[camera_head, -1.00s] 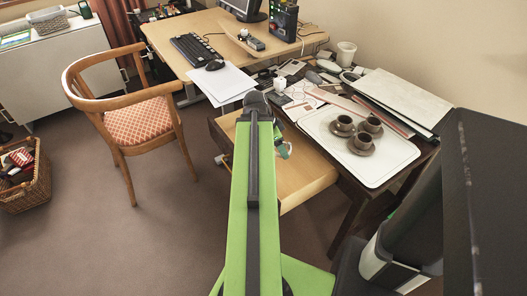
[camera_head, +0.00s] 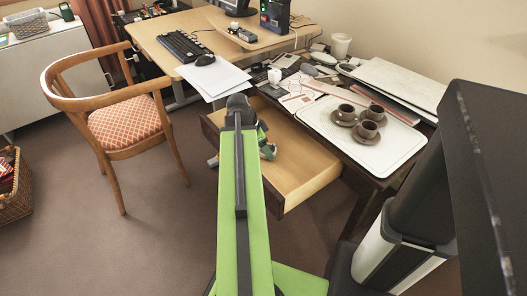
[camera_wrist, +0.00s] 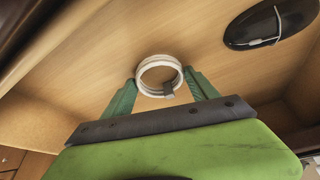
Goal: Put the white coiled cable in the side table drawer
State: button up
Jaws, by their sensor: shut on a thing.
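The white coiled cable (camera_wrist: 142,76) shows in the wrist view as a small upright-looking ring with a dark grey clip at its lower side. My gripper (camera_wrist: 162,84) is shut on it, with one green finger on either side. Behind the coil is the wooden floor of the open side table drawer (camera_wrist: 90,62); I cannot tell whether the coil touches it. In the head view the drawer (camera_head: 310,172) is pulled out below the table top. My gripper (camera_head: 267,148) is over the drawer there, partly behind my arm, and the cable cannot be made out.
A black oval object (camera_wrist: 262,22) with a thin pale strand lies in the drawer. A white tray (camera_head: 372,159) with brown cups (camera_head: 367,130) stands on the crowded side table above. A wooden chair (camera_head: 122,128) stands at left, with a desk (camera_head: 150,35) behind. Carpet between is clear.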

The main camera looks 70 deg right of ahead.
jog(key=shift+w+r, duration=0.15)
jog(key=shift+a+f, duration=0.1)
jog(key=shift+f, duration=0.1)
jog(key=o, duration=1.3)
jog(key=shift+o, duration=0.2)
jog(key=shift+r+p, duration=0.45)
jog(key=shift+r, duration=0.05)
jog(key=p+v, duration=1)
jog(key=v, duration=0.1)
jog(key=shift+w+a+r, duration=0.1)
